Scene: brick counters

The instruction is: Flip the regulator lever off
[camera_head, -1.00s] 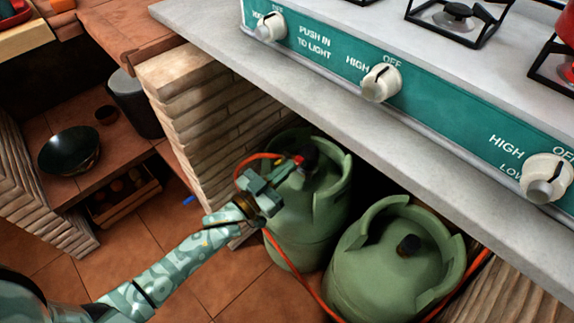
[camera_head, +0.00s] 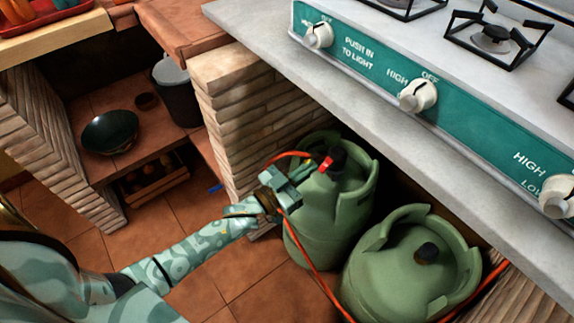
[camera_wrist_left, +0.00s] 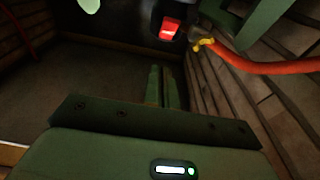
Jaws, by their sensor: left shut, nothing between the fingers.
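The red regulator lever (camera_head: 326,164) sits on the black regulator (camera_head: 339,157) on top of the rear green gas cylinder (camera_head: 330,215). In the left wrist view the red lever (camera_wrist_left: 170,28) shows at the top, against the dark regulator body. My left gripper (camera_head: 308,172) is at the left side of that cylinder's collar, just left of and slightly below the lever in the head view. Its fingers (camera_wrist_left: 163,86) are shut and empty in the wrist view, with the lever apart beyond their tips. My right gripper is not in view.
An orange hose (camera_head: 310,262) runs behind my left gripper and down by the cylinders; its yellow-ended fitting shows in the wrist view (camera_wrist_left: 203,44). A second green cylinder (camera_head: 400,290) stands in front. The counter (camera_head: 440,140) overhangs both, and a brick pillar (camera_head: 245,110) stands left.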

